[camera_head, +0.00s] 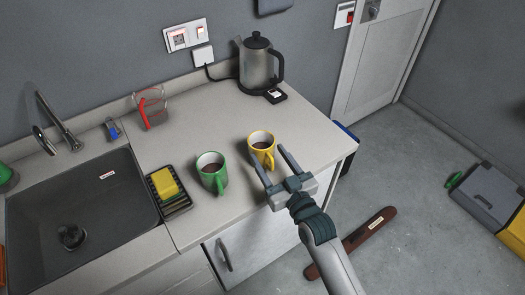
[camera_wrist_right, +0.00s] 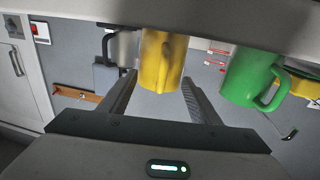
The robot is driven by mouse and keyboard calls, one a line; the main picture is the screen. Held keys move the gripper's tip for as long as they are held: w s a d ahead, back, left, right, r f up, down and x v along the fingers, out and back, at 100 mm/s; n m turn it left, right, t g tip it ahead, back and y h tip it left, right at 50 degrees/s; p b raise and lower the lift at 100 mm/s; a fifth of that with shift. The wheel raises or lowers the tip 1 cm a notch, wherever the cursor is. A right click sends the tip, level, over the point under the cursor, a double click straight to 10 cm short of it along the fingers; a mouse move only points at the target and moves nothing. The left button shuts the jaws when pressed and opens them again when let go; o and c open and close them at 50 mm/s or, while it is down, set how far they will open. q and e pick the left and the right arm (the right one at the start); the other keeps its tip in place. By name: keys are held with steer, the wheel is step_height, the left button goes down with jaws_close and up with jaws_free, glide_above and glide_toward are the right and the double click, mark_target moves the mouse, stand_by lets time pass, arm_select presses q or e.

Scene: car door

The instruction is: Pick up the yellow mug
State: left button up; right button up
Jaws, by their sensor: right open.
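The yellow mug (camera_head: 258,142) stands upright on the counter with dark contents, its handle toward the front right. My right gripper (camera_head: 270,156) is open at the mug's near side, by the handle. In the right wrist view the yellow mug (camera_wrist_right: 160,60) shows just beyond and between the two open fingertips (camera_wrist_right: 158,78). I cannot tell whether a finger touches it. The jaws hold nothing. My left gripper is not in view.
A green mug (camera_head: 210,172) with dark contents stands left of the yellow one. A kettle (camera_head: 257,65) stands behind. A dish rack with a yellow sponge (camera_head: 165,183) and the sink (camera_head: 75,200) are further left. The counter right of the yellow mug is clear.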

stand_by(0.3)
steer(key=c, duration=1.2)
steer(key=shift+c, duration=0.9)
steer(key=shift+r, duration=0.1)
steer(key=shift+r, duration=0.5)
step_height(320, 180, up, 3)
steer(key=shift+s+d+r+b, duration=0.1)
steer(key=shift+d+b, duration=0.05)
steer(key=shift+b, duration=0.6)
steer(key=s+d+r+b, duration=0.2)
steer(key=s+d+r, duration=0.4)
steer(key=s+d, duration=0.1)
steer(key=shift+s+d+r, duration=0.15)
steer(key=shift+d+r, duration=0.2)
steer(key=shift+d, duration=0.5)
